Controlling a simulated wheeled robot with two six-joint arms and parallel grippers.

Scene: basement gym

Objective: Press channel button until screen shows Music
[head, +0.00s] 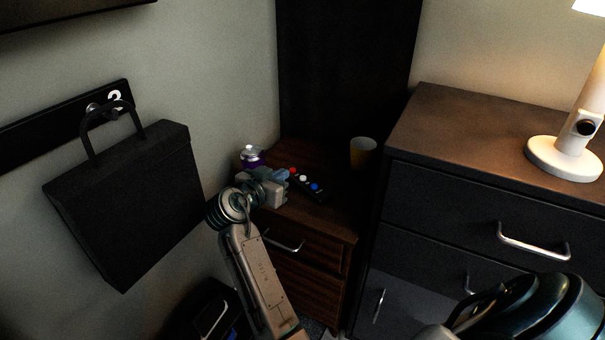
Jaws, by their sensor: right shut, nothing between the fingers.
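A small dark remote (319,193) with red, white and blue buttons lies on the brown wooden nightstand (330,215). My right gripper (283,183) is shut and empty. It is over the nightstand's left part, beside the remote's left end, and hides part of that area. I cannot tell whether it touches the remote or a button. No lit screen and no word Music show in the head view. My left gripper is not in view.
A dark dresser (465,125) with a white lamp (562,158) is at right. A black bag (130,205) hangs on the left wall. A tall dark panel (347,70) stands behind.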

